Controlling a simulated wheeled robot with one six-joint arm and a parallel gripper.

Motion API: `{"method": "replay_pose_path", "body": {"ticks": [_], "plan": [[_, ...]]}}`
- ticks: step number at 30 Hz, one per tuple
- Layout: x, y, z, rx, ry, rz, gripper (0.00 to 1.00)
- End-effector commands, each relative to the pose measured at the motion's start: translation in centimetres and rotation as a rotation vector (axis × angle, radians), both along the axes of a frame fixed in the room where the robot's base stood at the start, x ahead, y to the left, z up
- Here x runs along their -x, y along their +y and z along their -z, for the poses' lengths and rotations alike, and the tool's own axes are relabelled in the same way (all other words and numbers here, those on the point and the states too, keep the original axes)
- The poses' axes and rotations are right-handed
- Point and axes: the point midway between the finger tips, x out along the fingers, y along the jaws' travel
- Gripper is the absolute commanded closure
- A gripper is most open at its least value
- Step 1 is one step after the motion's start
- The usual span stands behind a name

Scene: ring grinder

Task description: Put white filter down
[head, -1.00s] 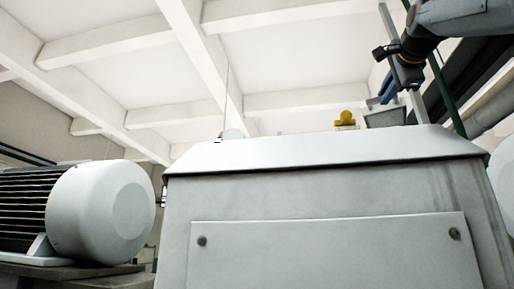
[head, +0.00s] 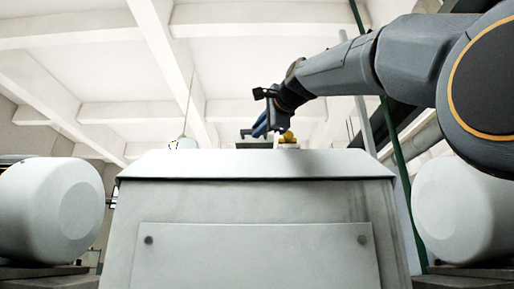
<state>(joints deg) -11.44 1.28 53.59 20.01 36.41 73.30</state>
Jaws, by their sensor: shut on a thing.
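My gripper (head: 262,124) with blue fingers points down above the far side of the big grey housing's top (head: 255,164). It is shut on a small boxy piece that looks grey in the shade; I take it to be the white filter (head: 254,142). The housing's top edge hides the lower part of this piece. I cannot tell whether it touches a surface below. The fingertips are small and partly hidden.
A yellow knobbed part (head: 287,137) on a pale base stands just right of the held piece. A small white round thing (head: 183,143) is at the left. Large white motor drums (head: 55,211) flank the housing. A green pole (head: 397,160) rises at the right.

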Motion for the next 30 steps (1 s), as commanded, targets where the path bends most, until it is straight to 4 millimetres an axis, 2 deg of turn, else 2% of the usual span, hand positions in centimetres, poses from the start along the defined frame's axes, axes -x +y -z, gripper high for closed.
{"method": "replay_pose_path", "body": {"ticks": [7, 16, 28, 29, 30], "plan": [[0.1, 0.1, 1.4, -0.002, -0.004, -0.001, 1.00], [0.1, 0.1, 4.5, -0.002, -0.001, -0.002, 1.00], [0.1, 0.0, 4.9, -0.002, -0.004, -0.001, 1.00], [0.0, 0.1, 5.0, -0.001, -0.001, -0.001, 0.86], [0.0, 0.1, 5.0, -0.001, -0.001, -0.001, 0.80]]}}
